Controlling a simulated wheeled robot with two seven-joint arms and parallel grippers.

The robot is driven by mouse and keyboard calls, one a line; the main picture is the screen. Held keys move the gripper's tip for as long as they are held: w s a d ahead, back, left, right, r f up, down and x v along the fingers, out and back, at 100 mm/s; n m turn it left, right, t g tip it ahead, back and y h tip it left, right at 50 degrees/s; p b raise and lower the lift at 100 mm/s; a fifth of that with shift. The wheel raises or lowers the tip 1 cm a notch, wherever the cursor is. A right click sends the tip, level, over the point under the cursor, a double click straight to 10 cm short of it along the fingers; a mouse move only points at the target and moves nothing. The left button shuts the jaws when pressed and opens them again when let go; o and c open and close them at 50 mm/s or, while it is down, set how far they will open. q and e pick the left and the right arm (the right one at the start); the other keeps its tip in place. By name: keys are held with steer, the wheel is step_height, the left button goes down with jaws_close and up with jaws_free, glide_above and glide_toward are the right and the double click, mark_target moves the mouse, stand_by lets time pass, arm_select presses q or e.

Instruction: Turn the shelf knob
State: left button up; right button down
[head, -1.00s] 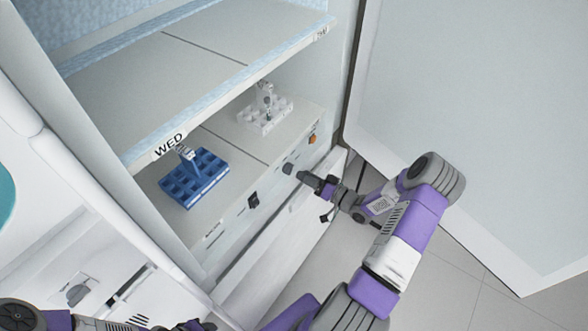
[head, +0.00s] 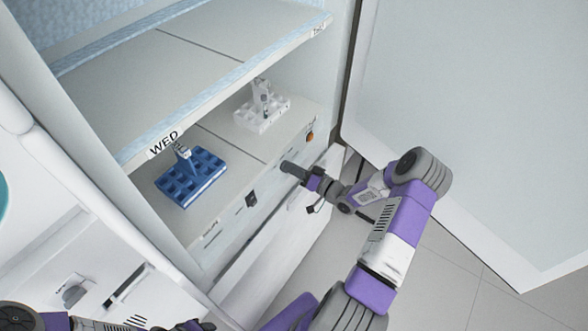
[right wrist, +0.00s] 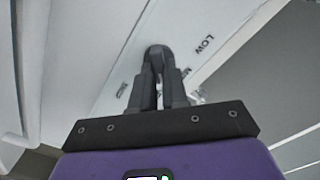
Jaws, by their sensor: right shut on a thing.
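The shelf knob (right wrist: 158,51) is a dark, rounded knob on the pale shelf front. In the right wrist view it sits between my finger ends, with the label LOW to its upper right and other small labels around it, partly hidden by the fingers. My right gripper (head: 298,171) is shut on the knob; it also shows in the right wrist view (right wrist: 160,68). In the head view the gripper reaches the front edge of the lower shelf from the right and mostly covers the knob. My left arm shows only in part at the bottom left; its fingers cannot be made out.
A blue rack (head: 190,180) and a white rack (head: 262,116) stand on the lower shelf. A black control (head: 252,199) and an orange one (head: 310,137) sit on its front. The open door (head: 465,110) is at right. The upper shelf (head: 150,80) is bare.

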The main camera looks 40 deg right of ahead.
steer(key=shift+n, duration=0.4)
steer(key=shift+s+a+n+b, duration=0.1)
steer(key=shift+n+b, duration=1.05)
steer(key=shift+n, duration=0.85)
steer(key=shift+a+n+b, duration=0.1)
steer(key=shift+n+b, duration=1.05)
steer(key=shift+n, duration=0.85)
steer(key=c, duration=1.1)
jaws_free()
steer(key=shift+c, duration=0.2)
steer(key=p+v, duration=0.1)
steer(key=v, duration=0.6)
steer(key=shift+s, duration=0.3)
steer(key=shift+d, duration=0.15)
